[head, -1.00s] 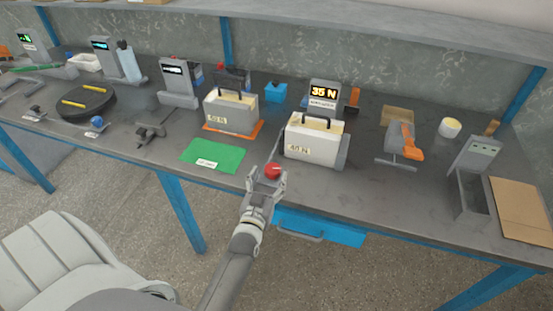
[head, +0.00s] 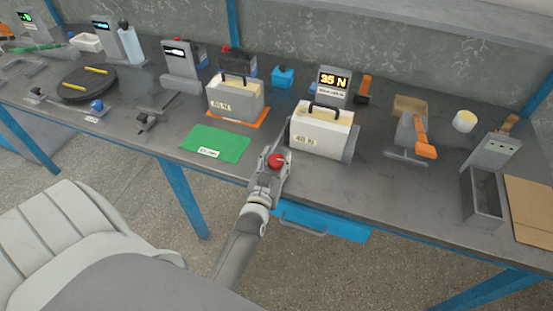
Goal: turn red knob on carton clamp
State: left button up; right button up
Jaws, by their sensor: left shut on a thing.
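The red knob (head: 276,161) is at the front of the bench, at the near left corner of the carton clamp. My left gripper (head: 274,168) is shut on the red knob, and its fingers hide part of it. The clamp holds a cream carton (head: 322,130) with a black handle and a force label on its front. Behind the carton, the clamp's grey display (head: 333,81) reads 35 N in yellow. My right gripper is not in view.
A green mat (head: 215,144) lies left of the knob. A second carton (head: 235,98) stands on an orange mat behind it. An orange-handled tool (head: 420,138) and a grey open box (head: 484,193) are to the right. A blue drawer (head: 325,222) hangs below.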

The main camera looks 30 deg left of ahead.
pick_arm(q)
jog(key=shift+m+h, duration=0.4)
jog(key=shift+h, duration=0.2)
jog(key=o, duration=1)
jog(key=shift+w, duration=0.1)
jog(key=shift+s+d+f, duration=0.1)
jog(key=shift+s, duration=0.4)
jog(key=v, duration=1.1)
jog(key=shift+f, duration=0.1)
